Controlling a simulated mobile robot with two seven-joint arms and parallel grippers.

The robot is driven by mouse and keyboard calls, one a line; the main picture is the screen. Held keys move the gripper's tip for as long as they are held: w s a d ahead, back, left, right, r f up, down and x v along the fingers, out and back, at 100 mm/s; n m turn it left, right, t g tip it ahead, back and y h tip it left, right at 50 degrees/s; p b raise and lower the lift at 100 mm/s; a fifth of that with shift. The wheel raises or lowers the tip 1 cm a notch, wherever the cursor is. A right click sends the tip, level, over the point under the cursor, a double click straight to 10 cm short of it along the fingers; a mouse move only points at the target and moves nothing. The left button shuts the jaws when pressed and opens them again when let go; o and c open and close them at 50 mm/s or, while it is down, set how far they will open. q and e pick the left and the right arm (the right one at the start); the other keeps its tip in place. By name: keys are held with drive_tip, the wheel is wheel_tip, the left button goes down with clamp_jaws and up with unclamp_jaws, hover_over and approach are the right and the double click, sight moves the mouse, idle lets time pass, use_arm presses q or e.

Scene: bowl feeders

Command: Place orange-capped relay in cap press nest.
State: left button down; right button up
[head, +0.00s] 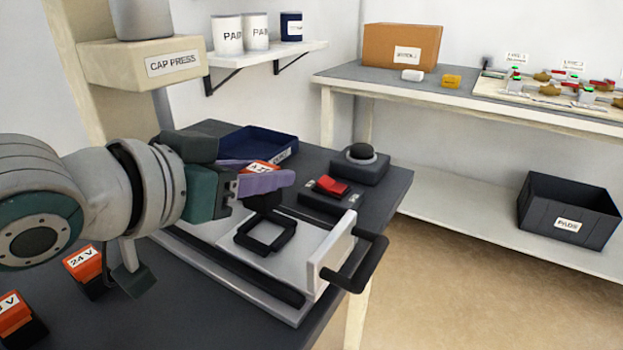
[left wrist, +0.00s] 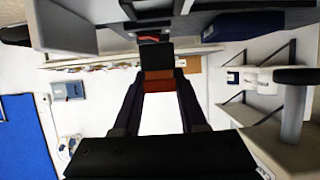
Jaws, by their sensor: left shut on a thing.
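My left gripper (head: 262,182) is shut on a relay with an orange cap (head: 259,167) and a black body (head: 263,199). The relay is held in the air above and slightly behind the cap press nest (head: 265,236), apart from it as far as I can see. The nest is a square black frame on a white slide plate (head: 212,229) with a black handle (head: 362,264); it looks empty. In the left wrist view the relay's orange part (left wrist: 158,80) sits between the two fingers (left wrist: 158,105). My right gripper is not in view.
The cap press head (head: 145,62) stands at upper left. A red switch (head: 332,186) and a black button (head: 361,154) are right of the nest. A blue tray (head: 240,142) lies behind. Two more orange-capped relays, one labelled 24 V (head: 85,264), are at lower left.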

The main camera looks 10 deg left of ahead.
sight(253, 208)
use_arm(q)
drive_tip(key=shift+f+b, duration=0.75)
drive_tip(key=shift+f, duration=1.45)
drive_tip(key=shift+f, duration=0.1)
drive_tip(key=shift+c, duration=2.2)
unclamp_jaws()
drive_tip(key=shift+s+r, duration=0.15)
drive_tip(key=shift+r, duration=0.1)
drive_tip(key=p+v, duration=0.3)
drive_tip(key=v, duration=0.8)
drive_tip(key=shift+s+a, duration=0.2)
drive_tip(key=shift+s, duration=0.05)
drive_tip(key=shift+r, duration=0.15)
